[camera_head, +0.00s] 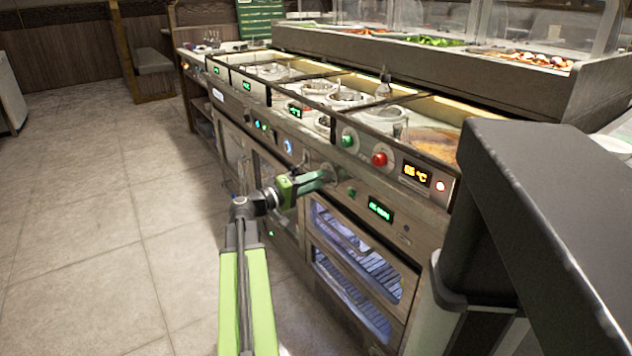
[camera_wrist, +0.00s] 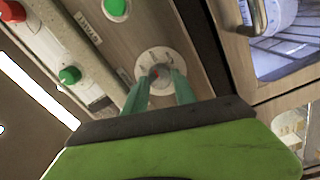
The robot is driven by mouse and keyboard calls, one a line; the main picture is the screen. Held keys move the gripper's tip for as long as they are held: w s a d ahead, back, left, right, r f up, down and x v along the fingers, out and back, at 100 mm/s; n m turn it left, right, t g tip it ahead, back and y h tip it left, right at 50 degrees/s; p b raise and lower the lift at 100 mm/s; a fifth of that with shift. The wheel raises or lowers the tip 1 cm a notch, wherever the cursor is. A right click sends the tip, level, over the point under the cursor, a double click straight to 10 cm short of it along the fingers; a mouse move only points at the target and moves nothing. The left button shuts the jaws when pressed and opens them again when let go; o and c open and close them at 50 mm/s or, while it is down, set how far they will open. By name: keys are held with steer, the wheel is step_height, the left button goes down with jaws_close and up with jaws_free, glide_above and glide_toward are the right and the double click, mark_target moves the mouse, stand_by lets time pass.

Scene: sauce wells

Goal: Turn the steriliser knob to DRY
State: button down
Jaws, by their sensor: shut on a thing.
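The steriliser knob (camera_wrist: 161,72) shows in the wrist view between my fingertips, with a small reddish mark. It sits on a round pale dial plate (camera_wrist: 152,56) whose lettering is too small to read. My gripper (camera_wrist: 158,84) is shut on the knob, one green finger on each side. In the head view my gripper (camera_head: 322,177) reaches the front panel above the glass-doored cabinet (camera_head: 355,262), and the knob is hidden there behind the fingers. I cannot tell which setting the knob points to.
A green button (camera_head: 351,193) and a green-lit display (camera_head: 380,210) are right of my gripper. Above are a green knob (camera_head: 347,141), a red knob (camera_head: 379,159) and an orange temperature display (camera_head: 416,174). A door handle (camera_wrist: 259,17) is close by. Open tiled floor (camera_head: 95,240) lies left.

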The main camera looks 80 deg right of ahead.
steer(key=shift+m, duration=0.4)
steer(key=c, duration=1)
jaws_free()
steer(key=shift+a, duration=0.1)
steer(key=b+v, duration=0.1)
steer(key=v, duration=1.6)
steer(key=shift+w, duration=0.15)
